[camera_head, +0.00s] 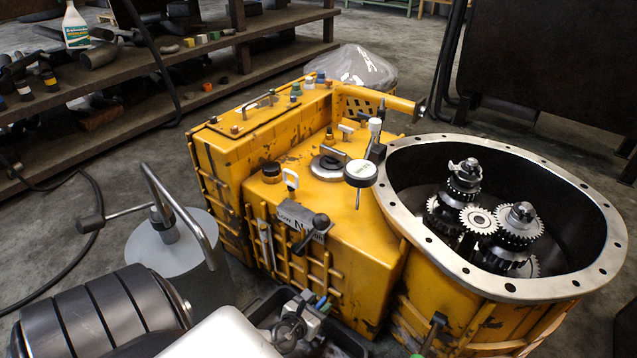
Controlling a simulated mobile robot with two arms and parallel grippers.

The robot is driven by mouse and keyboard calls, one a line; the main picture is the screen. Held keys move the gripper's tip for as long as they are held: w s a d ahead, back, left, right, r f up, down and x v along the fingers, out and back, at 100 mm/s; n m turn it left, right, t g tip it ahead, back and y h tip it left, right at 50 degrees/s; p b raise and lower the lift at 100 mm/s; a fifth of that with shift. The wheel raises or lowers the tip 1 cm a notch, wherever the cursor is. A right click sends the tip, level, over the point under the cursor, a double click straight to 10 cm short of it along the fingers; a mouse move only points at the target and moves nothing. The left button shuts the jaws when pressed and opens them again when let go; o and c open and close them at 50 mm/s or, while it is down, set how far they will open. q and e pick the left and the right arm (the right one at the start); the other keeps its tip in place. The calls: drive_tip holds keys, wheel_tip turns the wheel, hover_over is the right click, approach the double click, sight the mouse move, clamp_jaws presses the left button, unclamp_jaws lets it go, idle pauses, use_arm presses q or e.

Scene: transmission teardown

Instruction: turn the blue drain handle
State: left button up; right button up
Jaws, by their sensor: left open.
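The yellow transmission housing (352,240) stands on the floor in the middle of the view. I cannot clearly make out a blue drain handle. Small blue and green pieces (322,303) show low at the housing's front, by a black tray, and I cannot tell what they belong to. Blue and green caps (296,90) sit on the housing's top. My left gripper (298,322) appears at the bottom centre, small and partly hidden behind my white arm link. It is open, and I see nothing clearly held. My right gripper is not in view.
The open bell housing (612,262) with gears (480,218) is at right. A grey round lid with a bent metal tube (202,240) stands at left. The black tray (350,345) lies before the housing. Shelves (250,70) stand behind; a dark panel (560,70) is at back right.

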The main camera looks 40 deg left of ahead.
use_arm(q)
drive_tip(key=shift+w+f, duration=0.1)
drive_tip(key=shift+w, duration=0.1)
clamp_jaws()
